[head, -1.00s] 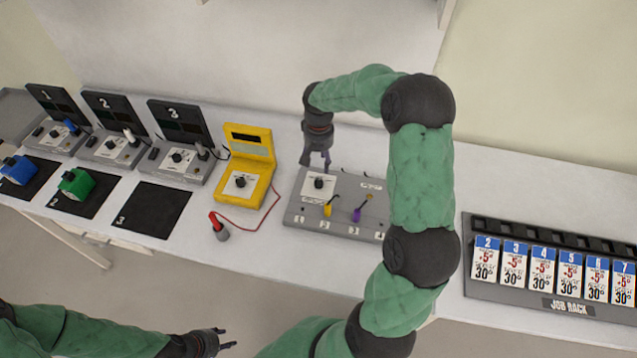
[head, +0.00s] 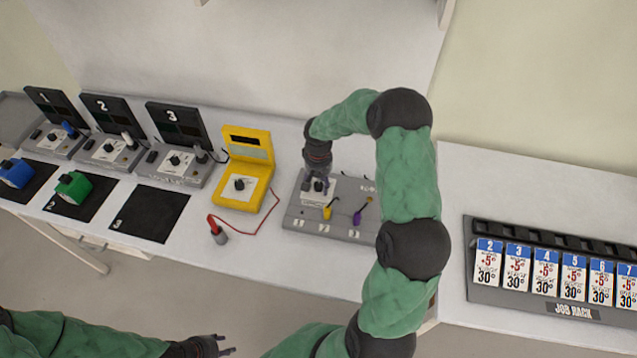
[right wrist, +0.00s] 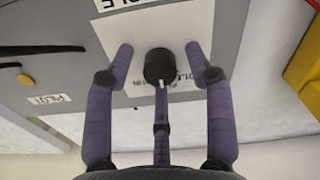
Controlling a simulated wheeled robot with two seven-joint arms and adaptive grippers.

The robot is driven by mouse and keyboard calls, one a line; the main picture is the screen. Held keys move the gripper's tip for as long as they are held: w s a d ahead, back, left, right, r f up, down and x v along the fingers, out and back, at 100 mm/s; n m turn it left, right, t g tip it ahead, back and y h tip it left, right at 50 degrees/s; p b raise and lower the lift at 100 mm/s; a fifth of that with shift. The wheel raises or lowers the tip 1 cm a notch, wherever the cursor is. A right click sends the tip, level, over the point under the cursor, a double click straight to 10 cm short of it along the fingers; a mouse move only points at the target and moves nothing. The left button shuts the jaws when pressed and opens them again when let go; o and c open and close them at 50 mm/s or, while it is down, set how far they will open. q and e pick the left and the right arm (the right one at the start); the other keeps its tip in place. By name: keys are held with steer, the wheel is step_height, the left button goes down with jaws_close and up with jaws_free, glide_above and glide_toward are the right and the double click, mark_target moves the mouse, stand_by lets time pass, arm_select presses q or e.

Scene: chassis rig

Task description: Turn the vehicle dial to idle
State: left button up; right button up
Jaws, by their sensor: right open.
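The vehicle dial is a black round knob (right wrist: 158,66) with a white pointer mark, on a white label plate (right wrist: 185,25) of a grey panel (head: 290,216). In the right wrist view its pointer faces down the picture, towards my palm; the label is partly readable. My right gripper (right wrist: 158,68) is open, with its fingers on either side of the knob and a gap to it on both sides. In the head view my right gripper (head: 317,186) hides the knob. My left gripper (head: 222,346) is at the bottom edge, away from the panel, its fingers apart.
A job rack (head: 545,270) stands at right.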

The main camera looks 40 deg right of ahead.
jaws_close()
steer(key=shift+n, duration=0.3)
steer(key=n+p, duration=0.1)
steer(key=n, duration=0.3)
steer(key=shift+n+p, duration=0.7)
steer(key=shift+n, duration=1.4)
jaws_free()
